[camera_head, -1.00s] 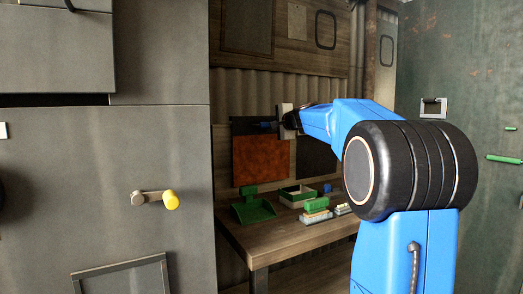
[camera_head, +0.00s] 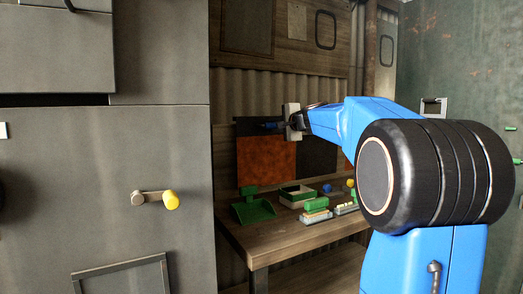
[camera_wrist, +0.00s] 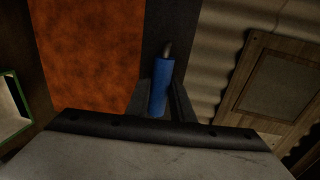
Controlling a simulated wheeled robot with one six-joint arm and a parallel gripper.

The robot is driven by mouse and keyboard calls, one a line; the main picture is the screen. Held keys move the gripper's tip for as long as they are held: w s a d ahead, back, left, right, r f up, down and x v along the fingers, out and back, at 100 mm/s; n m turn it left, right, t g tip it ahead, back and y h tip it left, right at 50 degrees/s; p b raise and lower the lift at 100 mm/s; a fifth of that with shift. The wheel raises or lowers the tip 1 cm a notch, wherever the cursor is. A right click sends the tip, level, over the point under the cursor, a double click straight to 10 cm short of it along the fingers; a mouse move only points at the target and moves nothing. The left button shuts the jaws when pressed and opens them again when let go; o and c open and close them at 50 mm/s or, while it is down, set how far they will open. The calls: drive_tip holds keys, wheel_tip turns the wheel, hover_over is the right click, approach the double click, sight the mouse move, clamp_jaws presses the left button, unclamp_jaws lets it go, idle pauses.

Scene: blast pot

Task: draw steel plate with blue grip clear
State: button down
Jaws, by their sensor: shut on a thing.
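The steel plate (camera_head: 266,160) is a flat panel with a mottled rust-orange face and a dark band along its top, upright above the back of the wooden bench. Its blue grip (camera_head: 269,126) lies across the dark band. My gripper (camera_head: 288,124) is at the band's right end, shut on the blue grip. In the wrist view the blue grip (camera_wrist: 159,90) is between the dark fingers, with a short metal rod past its far end. The orange face (camera_wrist: 90,50) is to its left. Whether the plate's lower edge touches anything, I cannot tell.
The bench (camera_head: 280,240) holds a green dustpan (camera_head: 253,211), a green-rimmed box (camera_head: 297,194) and several small items. A dark panel (camera_head: 318,152) stands right of the plate. Grey cabinets (camera_head: 150,150) with a yellow-knobbed crank (camera_head: 171,200) fill the left.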

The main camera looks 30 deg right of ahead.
drive_tip(key=shift+s+r, duration=0.1)
drive_tip(key=shift+s, duration=1.3)
